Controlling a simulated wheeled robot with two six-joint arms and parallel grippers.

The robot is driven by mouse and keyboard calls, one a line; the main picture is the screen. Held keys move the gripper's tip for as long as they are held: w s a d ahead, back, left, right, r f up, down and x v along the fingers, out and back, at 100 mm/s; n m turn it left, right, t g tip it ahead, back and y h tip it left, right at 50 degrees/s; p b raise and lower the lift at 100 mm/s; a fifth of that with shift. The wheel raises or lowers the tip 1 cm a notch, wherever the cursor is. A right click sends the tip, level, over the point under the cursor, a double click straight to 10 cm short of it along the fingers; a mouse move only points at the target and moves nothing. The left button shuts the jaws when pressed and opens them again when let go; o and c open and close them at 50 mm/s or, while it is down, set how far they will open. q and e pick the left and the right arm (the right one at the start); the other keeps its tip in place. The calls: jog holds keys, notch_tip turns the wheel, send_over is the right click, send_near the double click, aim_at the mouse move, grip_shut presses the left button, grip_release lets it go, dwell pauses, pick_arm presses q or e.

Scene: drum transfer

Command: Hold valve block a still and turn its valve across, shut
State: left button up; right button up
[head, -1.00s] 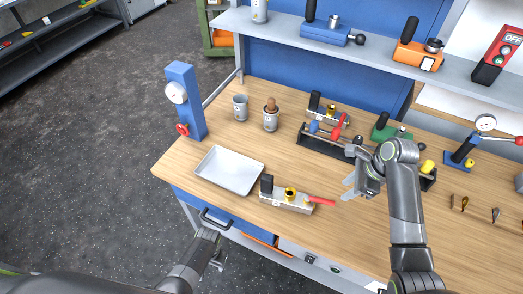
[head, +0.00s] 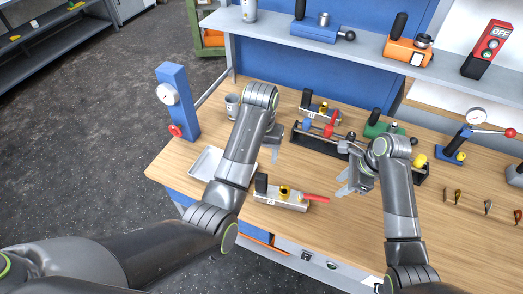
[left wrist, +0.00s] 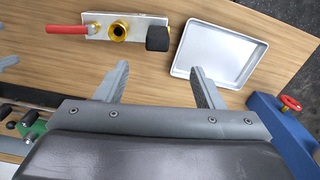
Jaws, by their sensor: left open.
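A pale valve block (head: 272,200) lies near the table's front edge, with a black grip (head: 261,184), a brass fitting and a red lever (head: 316,198) pointing right along its length. It also shows in the left wrist view (left wrist: 100,30). A similar block (head: 316,113) stands further back, its red lever (head: 331,127) angled toward the front. I cannot read their letters. My left gripper (head: 268,155) is open and empty above the table behind the front block; its fingers also show in the left wrist view (left wrist: 158,80). My right gripper (head: 344,182) is open and empty, right of the front block.
A silver tray (head: 207,164) lies left of the front block, partly hidden by my left arm. A grey cup (head: 232,104) and a blue post (head: 177,105) with a red valve stand further left. A dark rack (head: 310,142) holds tools behind my grippers.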

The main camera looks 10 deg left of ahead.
aim_at(261, 184)
pick_arm(q)
notch_tip(261, 184, down, 17)
jog(key=shift+d+r, duration=0.15)
jog(key=shift+r, duration=0.05)
dwell(0.5)
grip_shut()
pick_arm(e)
jog(key=shift+w, duration=0.1)
grip_shut()
jog(key=w+a+g+h, duration=0.3)
jog(key=w+g+h, duration=0.1)
jog(key=shift+n, duration=0.4)
jog(key=shift+s+f, duration=0.15)
jog(key=shift+f, duration=4.45)
